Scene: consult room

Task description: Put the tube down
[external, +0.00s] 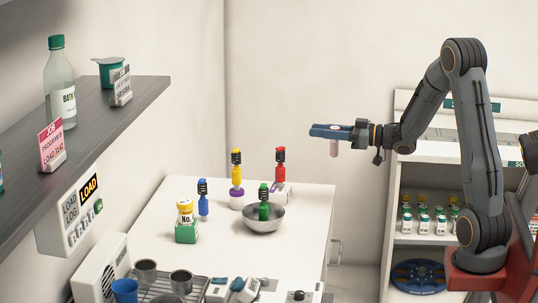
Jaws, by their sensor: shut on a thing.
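A small pale pink tube (334,149) hangs upright below my gripper (331,133) in the external view. My gripper is shut on the tube, and its blue jaws hide the tube's upper part. They are in the air, above and to the right of the white table (310,202), apart from everything on it.
A metal bowl (264,221) holding a green-topped object stands on the table. Blue (203,198), yellow (236,172) and red (280,166) objects stand near it, with a yellow-capped bottle (185,207). A shelf unit (408,165) with several vials stands right. The table's right strip looks clear.

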